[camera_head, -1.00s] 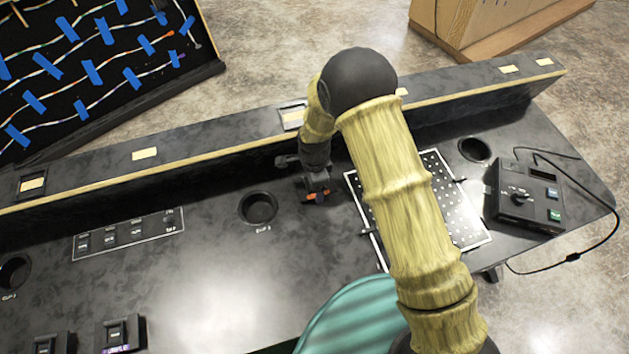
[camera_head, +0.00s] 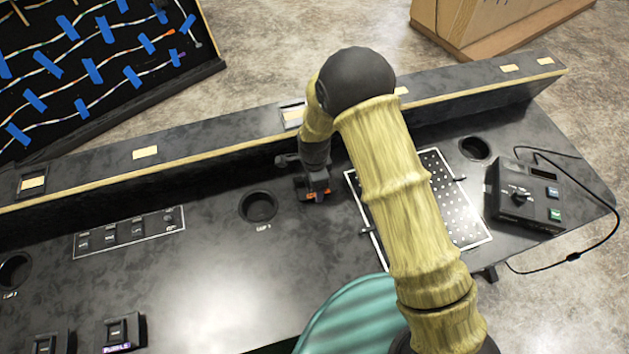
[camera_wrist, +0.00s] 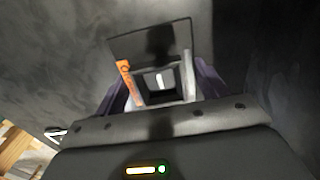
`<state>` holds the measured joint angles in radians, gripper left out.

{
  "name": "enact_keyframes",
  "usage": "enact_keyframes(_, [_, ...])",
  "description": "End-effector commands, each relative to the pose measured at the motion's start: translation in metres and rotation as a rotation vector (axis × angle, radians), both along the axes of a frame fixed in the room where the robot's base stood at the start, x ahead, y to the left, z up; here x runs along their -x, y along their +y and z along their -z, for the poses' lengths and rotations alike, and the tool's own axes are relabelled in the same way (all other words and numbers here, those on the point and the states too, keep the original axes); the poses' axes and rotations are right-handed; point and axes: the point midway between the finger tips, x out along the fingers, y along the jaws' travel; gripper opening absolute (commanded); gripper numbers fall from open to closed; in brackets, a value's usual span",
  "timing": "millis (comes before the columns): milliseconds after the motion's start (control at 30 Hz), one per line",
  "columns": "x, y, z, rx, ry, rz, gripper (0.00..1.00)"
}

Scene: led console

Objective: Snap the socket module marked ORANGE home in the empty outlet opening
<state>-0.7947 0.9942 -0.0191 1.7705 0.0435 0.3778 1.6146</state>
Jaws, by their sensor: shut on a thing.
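My gripper (camera_head: 313,190) is low over the black console, right of a round cup hole, and shut on a dark socket module. Orange shows at its jaws in the head view. In the wrist view the socket module (camera_wrist: 161,85) sits between my fingers, with an orange label (camera_wrist: 125,82) along its left side and a square recess in its middle. A grey square face lies just beyond it, with a dark shadow on it; I cannot tell whether they touch.
The module marked PURPLE (camera_head: 120,334) and another dark module (camera_head: 45,344) stand at the front left. A switch strip (camera_head: 128,232) and a cup hole (camera_head: 258,207) lie left of my gripper. A perforated panel (camera_head: 462,215) and a control box (camera_head: 525,198) lie right.

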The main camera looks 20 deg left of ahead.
Motion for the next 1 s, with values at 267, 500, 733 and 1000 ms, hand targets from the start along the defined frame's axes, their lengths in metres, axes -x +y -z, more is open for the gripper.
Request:
enact_keyframes(267, [-0.0001, 0.0001, 0.0, 0.0, 0.0, 0.0, 0.46])
enact_keyframes(500, [-0.0002, 0.0001, 0.0024, 0.0, 0.0, 0.0, 0.46])
enact_keyframes(733, [-0.0001, 0.0002, 0.0046, 0.0, 0.0, 0.0, 0.46])
enact_keyframes(1000, [-0.0001, 0.0002, 0.0072, -0.001, -0.001, 0.0, 0.46])
